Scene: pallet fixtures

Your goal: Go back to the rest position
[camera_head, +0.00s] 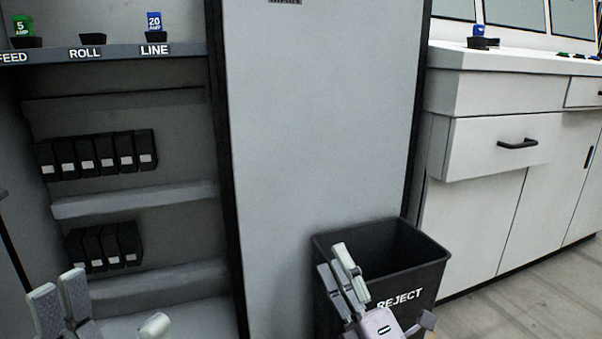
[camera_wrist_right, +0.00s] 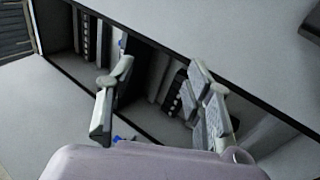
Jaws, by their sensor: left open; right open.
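My left gripper (camera_head: 108,308) is at the bottom left of the head view, in front of the shelf cabinet. Its pale fingers stand apart with nothing between them. My right gripper (camera_head: 384,290) is at the bottom middle, in front of the reject bin in the picture. It is open and no object shows in it. In the right wrist view the right gripper (camera_wrist_right: 155,95) also has its fingers spread and empty. The lower parts of both arms are cut off by the frame edge.
A black REJECT bin (camera_head: 425,270) stands against the grey panel (camera_head: 320,120). Left, a cabinet ledge (camera_head: 110,52) carries green (camera_head: 22,27) and blue (camera_head: 154,22) fuses above shelves of black boxes (camera_head: 97,153). Right is a white drawer counter (camera_head: 495,95); floor (camera_head: 540,290) before it is clear.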

